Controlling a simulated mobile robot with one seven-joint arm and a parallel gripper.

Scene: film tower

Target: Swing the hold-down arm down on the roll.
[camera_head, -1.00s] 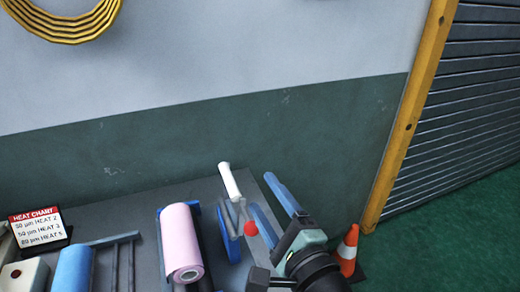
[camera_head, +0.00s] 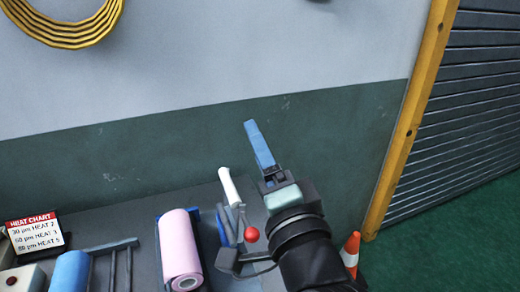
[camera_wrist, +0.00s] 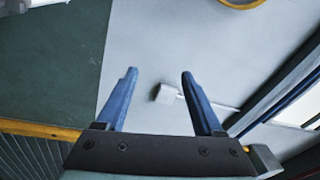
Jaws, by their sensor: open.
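The pink roll (camera_head: 180,248) lies in a blue-sided cradle on the grey bench in the head view. Just right of it a white cylinder (camera_head: 229,186) slants up beside thin metal bars, and a red ball knob (camera_head: 252,234) shows at their near end. I cannot tell which of these parts make up the hold-down arm; it appears raised off the roll. My gripper (camera_head: 250,124) is open and empty, right of and above these parts, with its blue fingers pointing toward the wall. The fingers (camera_wrist: 158,74) show apart in the wrist view. The roll is not visible there.
A blue roll (camera_head: 71,271) and a heat chart sign (camera_head: 36,233) are at the left of the bench. An orange cone (camera_head: 351,252) stands on the green floor at right. A yellow coil (camera_head: 65,25) hangs on the wall, and a shutter (camera_head: 465,110) is far right.

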